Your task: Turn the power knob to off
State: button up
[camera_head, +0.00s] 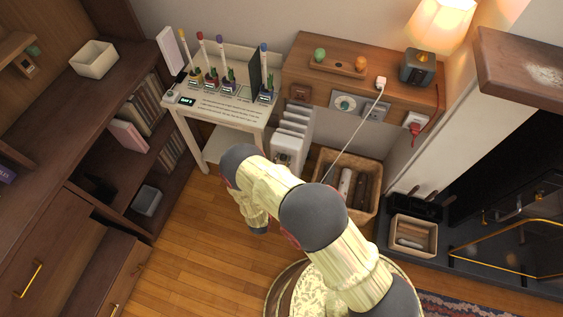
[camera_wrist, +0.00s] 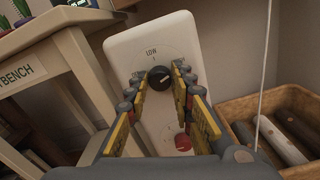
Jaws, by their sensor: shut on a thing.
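The white heater (camera_head: 288,152) stands on the floor beside the white bench, and its front panel (camera_wrist: 125,48) fills the middle of the wrist view. A round black knob (camera_wrist: 160,78) with a light pointer mark sits on the panel, below the word LOW. Other marks around the knob are partly hidden by my fingers. A red round part (camera_wrist: 183,142) sits lower on the panel, between my fingers and partly covered. My gripper (camera_wrist: 158,81) has its yellow-padded fingers on either side of the black knob and is shut on it. In the head view my arm hides the gripper.
The white bench (camera_head: 184,118) with several coloured rods stands left of the heater and close to my gripper in the wrist view. A wicker basket (camera_head: 371,216) of logs stands to the right. A thin white cord (camera_head: 352,135) hangs down nearby. Wooden floor (camera_head: 190,230) is clear at left.

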grip_shut()
jog(key=n, duration=0.6)
jog(key=shift+n, duration=0.4)
jog(key=n, duration=0.3)
jog(key=shift+n+p, duration=0.3)
jog(key=shift+p, duration=0.05)
jog(key=n, duration=0.3)
jog(key=shift+n, duration=0.3)
jog(key=n, duration=0.3)
jog(key=shift+a+n, duration=0.1)
jog(key=shift+n, duration=0.2)
jog(key=n, duration=0.3)
jog(key=shift+n, duration=0.3)
jog(key=n, duration=0.6)
jog(key=shift+f+n, duration=0.1)
jog(key=shift+n, duration=0.2)
